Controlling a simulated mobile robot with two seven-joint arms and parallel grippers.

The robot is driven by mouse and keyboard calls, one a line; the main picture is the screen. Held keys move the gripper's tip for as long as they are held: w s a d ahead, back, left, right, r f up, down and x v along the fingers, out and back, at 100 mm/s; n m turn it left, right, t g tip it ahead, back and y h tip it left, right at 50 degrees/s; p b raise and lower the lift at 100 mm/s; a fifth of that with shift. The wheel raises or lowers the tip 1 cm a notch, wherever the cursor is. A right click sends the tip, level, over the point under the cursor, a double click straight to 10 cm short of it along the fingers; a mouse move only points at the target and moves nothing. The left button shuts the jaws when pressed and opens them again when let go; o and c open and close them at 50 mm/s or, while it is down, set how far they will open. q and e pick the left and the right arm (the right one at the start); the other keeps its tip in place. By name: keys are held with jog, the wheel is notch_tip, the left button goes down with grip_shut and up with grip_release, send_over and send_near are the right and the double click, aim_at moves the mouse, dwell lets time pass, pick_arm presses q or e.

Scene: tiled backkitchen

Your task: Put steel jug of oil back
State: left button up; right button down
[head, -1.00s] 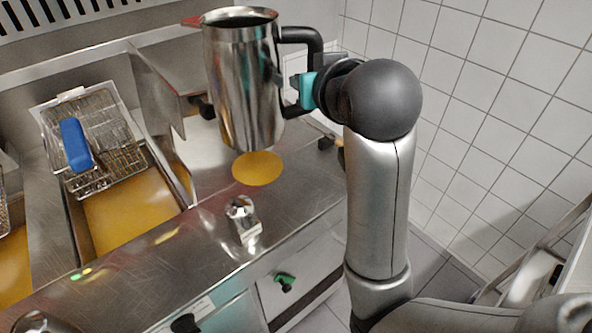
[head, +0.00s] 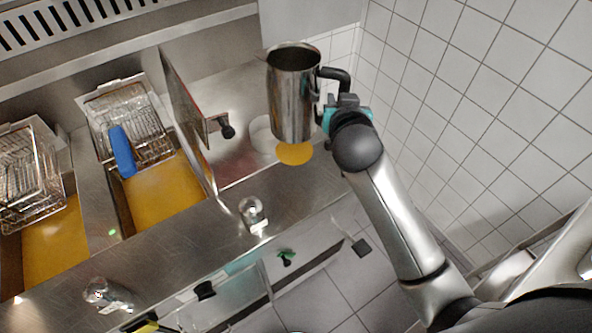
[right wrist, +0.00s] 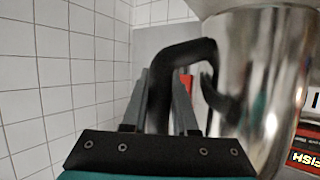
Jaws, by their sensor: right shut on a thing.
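The steel jug (head: 291,100) is upright in the head view, held by its black handle above the right end of the steel counter. Its inside looks dark, so I cannot tell how much oil is in it. My right gripper (head: 343,101) is shut on the handle from the right. In the right wrist view, the fingers (right wrist: 172,105) stand on both sides of the black handle, with the shiny jug body (right wrist: 265,85) to the right. A yellow round patch (head: 294,153) shows just below the jug; what it is remains unclear. My left gripper is not in view.
Fryer wells with yellow oil (head: 165,200) and wire baskets (head: 128,122) are at the left. A raised metal panel (head: 187,115) stands left of the jug. A steel knob (head: 252,212) is on the counter front. A white tiled wall (head: 470,110) is close on the right.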

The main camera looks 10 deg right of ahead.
jog(key=shift+f+b, duration=2.4)
jog(key=shift+f, duration=7.5)
jog(key=shift+f, duration=0.15)
jog(key=c, duration=0.7)
grip_release()
jog(key=shift+f, duration=0.15)
jog(key=shift+r, duration=0.2)
jog(key=v, duration=1.2)
jog(key=shift+p, duration=0.3)
